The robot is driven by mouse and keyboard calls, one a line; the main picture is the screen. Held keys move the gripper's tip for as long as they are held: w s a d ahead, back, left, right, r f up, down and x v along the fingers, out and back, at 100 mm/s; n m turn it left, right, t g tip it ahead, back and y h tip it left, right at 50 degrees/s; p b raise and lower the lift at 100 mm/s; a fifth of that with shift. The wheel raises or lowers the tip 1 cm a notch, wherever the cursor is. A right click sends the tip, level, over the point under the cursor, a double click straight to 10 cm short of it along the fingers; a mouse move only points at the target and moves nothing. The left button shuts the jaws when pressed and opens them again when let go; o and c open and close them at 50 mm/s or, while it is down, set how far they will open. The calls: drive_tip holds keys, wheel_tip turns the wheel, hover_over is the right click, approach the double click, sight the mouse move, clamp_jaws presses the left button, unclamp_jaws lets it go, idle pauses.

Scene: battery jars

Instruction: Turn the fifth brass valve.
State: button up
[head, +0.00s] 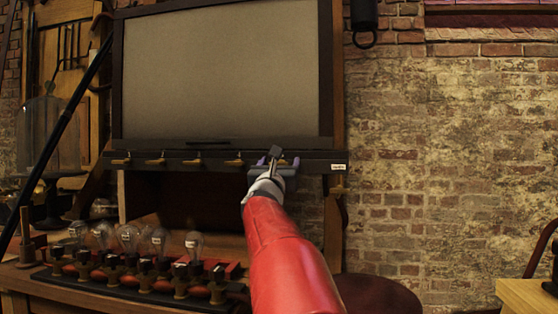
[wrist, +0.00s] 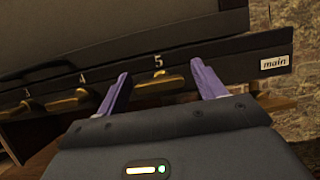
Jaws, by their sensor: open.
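The fifth brass valve (wrist: 158,84) is a flat brass lever under the number 5 on a dark rail (wrist: 225,58). It lies roughly along the rail, and in the wrist view it shows between the two purple fingers of my gripper (wrist: 160,70). The fingers are open, one on each side of the lever, with gaps to both. I cannot tell if the tips reach as far as the lever. In the head view my gripper (head: 275,161) is at the right part of the rail and mostly hides this valve.
The fourth brass valve (wrist: 72,99) sits left of the fingers; more valves (head: 155,161) line the rail. A white "main" label (head: 338,167) is at the rail's right end. A large grey panel (head: 220,70) rises above. Glass bulbs (head: 128,236) stand on the bench below left.

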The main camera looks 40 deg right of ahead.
drive_tip(key=shift+d, duration=0.1)
drive_tip(key=c, duration=1)
